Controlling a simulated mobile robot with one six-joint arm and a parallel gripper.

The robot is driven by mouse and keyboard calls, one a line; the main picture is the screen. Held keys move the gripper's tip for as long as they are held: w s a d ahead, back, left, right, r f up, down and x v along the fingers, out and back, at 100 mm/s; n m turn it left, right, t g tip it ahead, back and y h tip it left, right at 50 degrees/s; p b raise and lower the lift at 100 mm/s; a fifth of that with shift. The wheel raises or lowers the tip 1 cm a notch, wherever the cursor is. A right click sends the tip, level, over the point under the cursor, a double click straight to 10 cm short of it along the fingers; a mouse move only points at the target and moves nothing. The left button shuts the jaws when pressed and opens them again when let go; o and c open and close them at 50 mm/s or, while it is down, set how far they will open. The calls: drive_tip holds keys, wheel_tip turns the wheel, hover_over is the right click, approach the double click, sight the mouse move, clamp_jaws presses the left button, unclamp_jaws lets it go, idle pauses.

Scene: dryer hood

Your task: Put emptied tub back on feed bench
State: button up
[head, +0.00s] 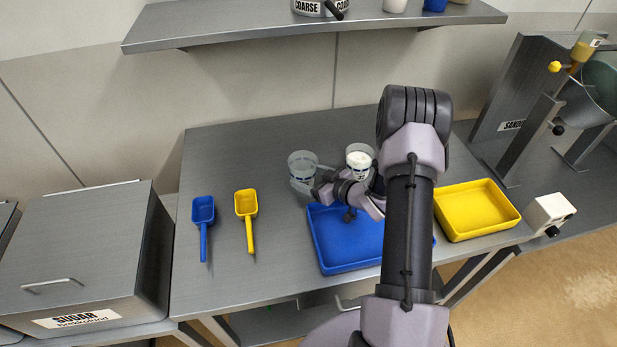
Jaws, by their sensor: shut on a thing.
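A clear, empty-looking tub (301,166) is at the left of my gripper (318,181), which is shut on it. The tub looks upright and is over the back middle of the grey steel bench (225,155). I cannot tell whether its base touches the bench. A second clear tub (360,157) with white contents stands just to the right, behind my wrist, and its lower part is hidden. My forearm covers part of the bench to the right.
A blue tray (333,250) lies below my wrist, and a yellow tray (478,208) is at the right. A blue scoop (203,212) and a yellow scoop (246,207) lie at the left. A shelf (240,28) overhangs the back. The back left of the bench is clear.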

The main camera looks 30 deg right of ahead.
drive_tip(key=o, duration=1.7)
drive_tip(key=shift+f, duration=0.1)
